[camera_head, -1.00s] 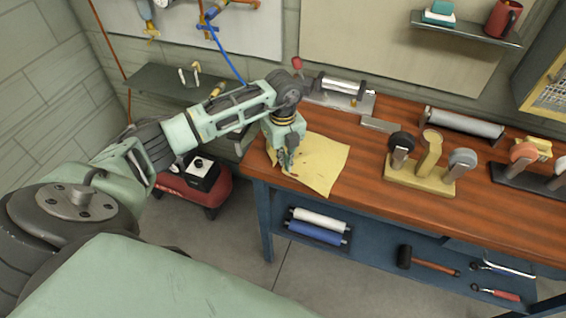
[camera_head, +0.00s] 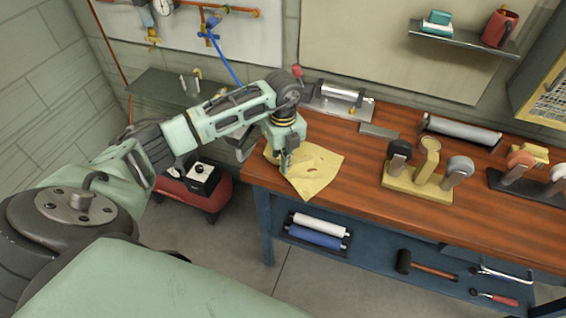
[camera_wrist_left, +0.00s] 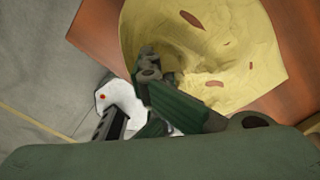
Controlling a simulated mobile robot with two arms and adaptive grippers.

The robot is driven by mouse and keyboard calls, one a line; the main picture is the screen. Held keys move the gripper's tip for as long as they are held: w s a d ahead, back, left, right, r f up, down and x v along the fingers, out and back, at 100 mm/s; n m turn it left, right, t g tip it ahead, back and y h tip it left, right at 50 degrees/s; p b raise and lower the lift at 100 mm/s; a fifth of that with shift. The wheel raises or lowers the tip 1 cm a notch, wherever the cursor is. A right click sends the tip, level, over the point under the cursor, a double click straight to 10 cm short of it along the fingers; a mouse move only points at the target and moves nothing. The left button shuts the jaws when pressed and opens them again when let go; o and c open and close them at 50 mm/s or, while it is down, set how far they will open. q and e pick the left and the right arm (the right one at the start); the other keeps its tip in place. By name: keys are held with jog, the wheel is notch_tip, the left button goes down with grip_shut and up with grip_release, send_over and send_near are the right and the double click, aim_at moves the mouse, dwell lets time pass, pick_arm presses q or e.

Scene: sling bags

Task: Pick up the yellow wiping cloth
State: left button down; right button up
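The yellow wiping cloth (camera_head: 318,172), with small reddish marks, is at the left end of the wooden workbench top. It is puckered and gathered near my left gripper (camera_head: 286,166), which points down at its left side. In the left wrist view, the cloth (camera_wrist_left: 225,45) bunches around the fingertips of my left gripper (camera_wrist_left: 152,72). The fingers look shut with a fold of cloth between them, though the pinch itself is partly hidden. My right gripper is not in view.
The workbench (camera_head: 355,205) has a yellow stand with rounded tools (camera_head: 418,180) right of the cloth and a metal block (camera_head: 379,131) behind it. A grey roller (camera_head: 462,130) lies farther right. A red compressor (camera_head: 200,193) stands on the floor at left.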

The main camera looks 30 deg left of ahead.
pick_arm(q)
notch_tip(320, 180, up, 10)
jog(key=p, duration=0.5)
jog(key=shift+f+p, duration=0.15)
jog(key=shift+p, duration=0.15)
jog(key=c, duration=1)
grip_release()
